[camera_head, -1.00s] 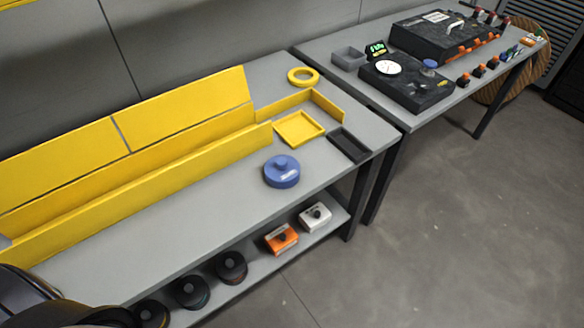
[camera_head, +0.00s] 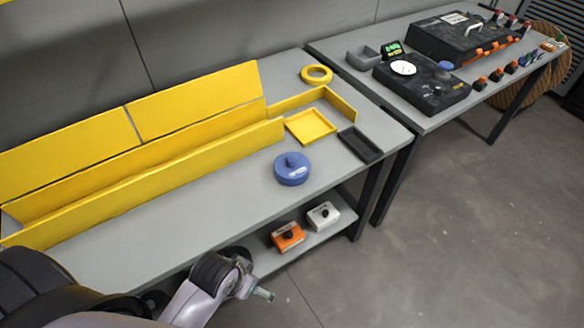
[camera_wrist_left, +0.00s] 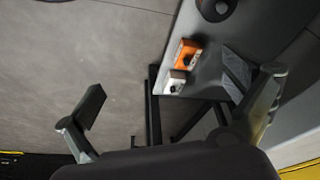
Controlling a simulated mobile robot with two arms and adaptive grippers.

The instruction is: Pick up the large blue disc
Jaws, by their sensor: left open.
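The large blue disc (camera_head: 292,170), with a round knob on top, sits on the grey tabletop in front of the yellow square tray (camera_head: 310,126). Nothing touches it. My left arm comes in at the bottom left of the head view, at the table's front edge, left of and nearer than the disc. In the left wrist view my left gripper (camera_wrist_left: 175,100) has its two fingers wide apart with nothing between them. That view faces the floor and lower shelf; the large blue disc is not seen there. My right gripper is not in view.
Long yellow walls (camera_head: 160,176) run along the back of the table. A yellow ring (camera_head: 317,74) and a black tray (camera_head: 360,145) lie beyond the disc. Orange (camera_head: 287,236) and white (camera_head: 323,214) boxes stand on the lower shelf. The tabletop left of the disc is clear.

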